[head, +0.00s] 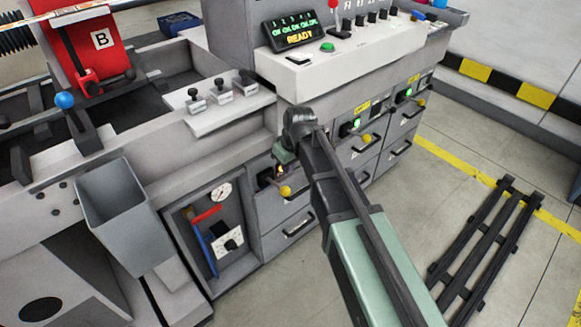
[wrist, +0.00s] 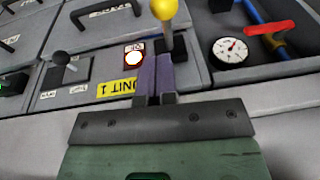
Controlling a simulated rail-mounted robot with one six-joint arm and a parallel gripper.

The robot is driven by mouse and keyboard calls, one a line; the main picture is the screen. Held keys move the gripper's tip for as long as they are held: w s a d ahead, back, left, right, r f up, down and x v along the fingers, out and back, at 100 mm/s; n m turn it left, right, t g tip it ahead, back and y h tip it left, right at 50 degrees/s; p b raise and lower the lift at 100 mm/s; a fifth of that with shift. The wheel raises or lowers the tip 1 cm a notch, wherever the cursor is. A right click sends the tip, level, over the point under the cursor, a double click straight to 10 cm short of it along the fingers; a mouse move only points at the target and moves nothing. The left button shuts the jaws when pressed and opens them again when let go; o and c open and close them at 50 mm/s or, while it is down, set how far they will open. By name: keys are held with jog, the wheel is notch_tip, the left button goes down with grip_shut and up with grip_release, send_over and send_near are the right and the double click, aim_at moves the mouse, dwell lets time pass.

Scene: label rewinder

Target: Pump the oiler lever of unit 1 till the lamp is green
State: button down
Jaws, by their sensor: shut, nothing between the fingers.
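The oiler lever with its yellow ball knob (wrist: 164,10) stands on the unit 1 panel in the wrist view; the knob also shows left of my arm in the head view (head: 285,191). The yellow UNIT 1 label (wrist: 118,87) lies on the panel. The round lamp (wrist: 134,57) beside the lever has a bright whitish centre and a red rim, not green. My gripper (wrist: 151,65) is shut and empty, its purple fingers close beside the lever's base; contact cannot be told. In the head view my arm mostly hides the gripper.
A black-knobbed switch (wrist: 62,60) sits on the same panel. A gauge (wrist: 230,52) and a red-handled valve (wrist: 272,28) are close by. Other units with yellow knobs (head: 367,138) and green lamps stand farther right. A grey bin (head: 125,215) projects at left.

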aim_at(278, 186)
jog(key=f+b, duration=0.1)
jog(key=f, duration=0.1)
jog(key=f+b, duration=0.1)
jog(key=s+f+b, duration=0.1)
jog(key=f+b, duration=0.1)
jog(key=shift+a+f, duration=0.15)
jog(key=shift+f, duration=0.2)
jog(key=shift+r, duration=0.1)
